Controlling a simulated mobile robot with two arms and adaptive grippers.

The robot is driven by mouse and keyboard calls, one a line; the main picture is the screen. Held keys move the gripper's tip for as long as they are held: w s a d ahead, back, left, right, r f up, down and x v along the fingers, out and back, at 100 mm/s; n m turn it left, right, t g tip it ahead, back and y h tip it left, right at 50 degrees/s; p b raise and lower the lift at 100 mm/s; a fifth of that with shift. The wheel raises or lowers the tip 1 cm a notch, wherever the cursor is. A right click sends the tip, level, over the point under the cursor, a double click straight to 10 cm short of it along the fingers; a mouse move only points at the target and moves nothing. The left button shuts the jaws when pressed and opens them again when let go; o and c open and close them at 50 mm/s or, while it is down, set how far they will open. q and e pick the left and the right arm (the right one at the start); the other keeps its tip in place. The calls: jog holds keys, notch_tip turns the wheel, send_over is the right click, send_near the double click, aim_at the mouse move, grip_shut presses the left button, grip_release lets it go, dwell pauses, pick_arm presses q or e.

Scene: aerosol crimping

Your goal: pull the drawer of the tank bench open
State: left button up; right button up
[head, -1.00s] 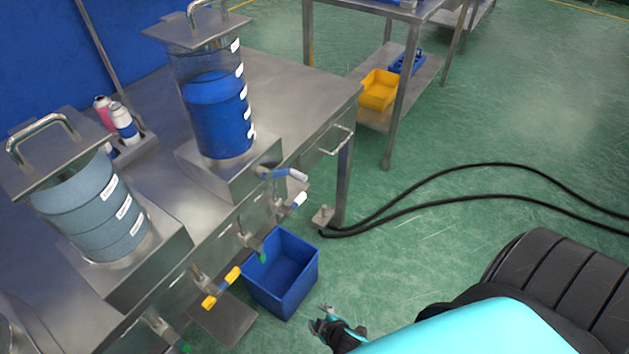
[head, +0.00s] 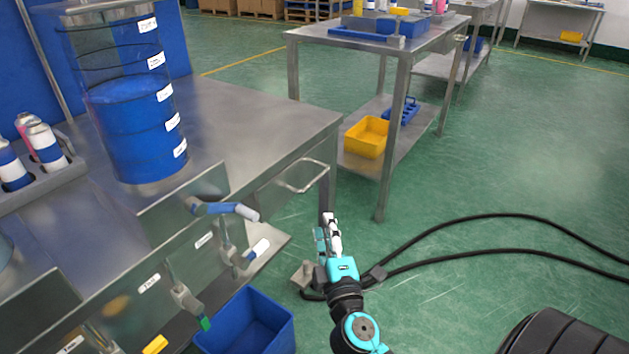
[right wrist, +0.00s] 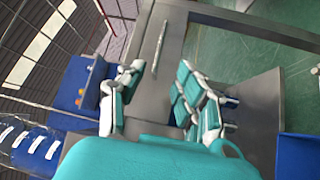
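The steel tank bench (head: 250,110) fills the left of the head view. Its drawer (head: 262,197) is at the bench's right end, with a thin bent-bar handle (head: 302,177) on the front; no gap shows around the drawer. My right gripper (head: 328,222) is just right of and below the handle in the head view, pointing up. In the right wrist view its fingers (right wrist: 159,85) are spread, with nothing between them. A thin bar (right wrist: 160,48), probably the handle, lies beyond the fingertips, apart from them. My left gripper is not in view.
A tank of blue liquid (head: 135,130) stands on the bench, with valves along the front. A blue bin (head: 250,325) is on the floor below. Black hoses (head: 450,226) cross the floor. Another bench (head: 375,42) with a yellow bin (head: 366,137) stands behind.

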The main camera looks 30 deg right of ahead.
aim_at(315, 178)
jog(key=p+x, duration=0.1)
jog(key=x, duration=1.4)
jog(key=shift+p, duration=0.3)
jog(key=shift+c, duration=0.2)
grip_shut()
